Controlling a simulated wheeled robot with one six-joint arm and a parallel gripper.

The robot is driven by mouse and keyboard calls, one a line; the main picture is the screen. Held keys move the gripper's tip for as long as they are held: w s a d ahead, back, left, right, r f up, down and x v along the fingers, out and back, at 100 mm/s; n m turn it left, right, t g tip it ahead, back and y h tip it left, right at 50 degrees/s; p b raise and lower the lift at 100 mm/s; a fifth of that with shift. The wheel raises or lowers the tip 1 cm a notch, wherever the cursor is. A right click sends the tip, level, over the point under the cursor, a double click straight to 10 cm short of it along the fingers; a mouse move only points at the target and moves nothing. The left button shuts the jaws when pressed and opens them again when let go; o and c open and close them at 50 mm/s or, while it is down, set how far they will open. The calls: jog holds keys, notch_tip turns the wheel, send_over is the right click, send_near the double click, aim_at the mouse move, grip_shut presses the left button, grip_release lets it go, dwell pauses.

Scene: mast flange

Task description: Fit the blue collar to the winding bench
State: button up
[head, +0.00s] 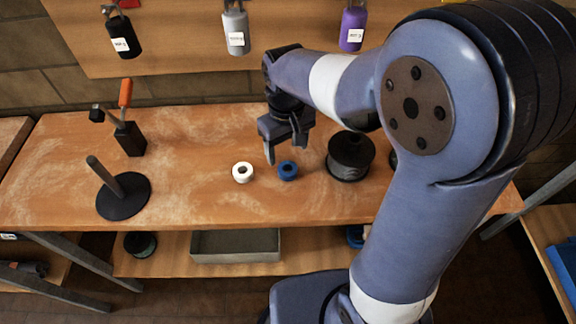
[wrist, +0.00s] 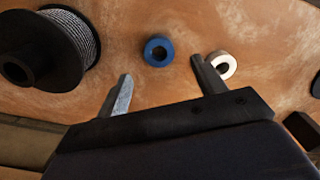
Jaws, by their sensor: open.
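The blue collar (head: 288,175) is a short ring lying flat on the wooden bench top (head: 200,200), and it also shows in the wrist view (wrist: 147,50). My gripper (head: 283,153) is open and empty above the bench, close to the blue collar. In the wrist view, the collar appears just beyond the gap between the fingertips (wrist: 161,70), not between them.
A white collar (head: 242,180) lies left of the blue one; in the wrist view my right finger partly overlaps it. A black spool (head: 350,158) stands to the right. An orange-handled crank (head: 129,138) is behind the peg. The bench between peg and white collar is clear.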

aim_at(288, 165)
jog(key=shift+d+f, duration=0.1)
jog(key=shift+f, duration=3.5)
jog(key=shift+c, duration=0.6)
jog(key=c, duration=1)
jog(key=shift+o, duration=0.2)
jog(key=shift+r, duration=0.1)
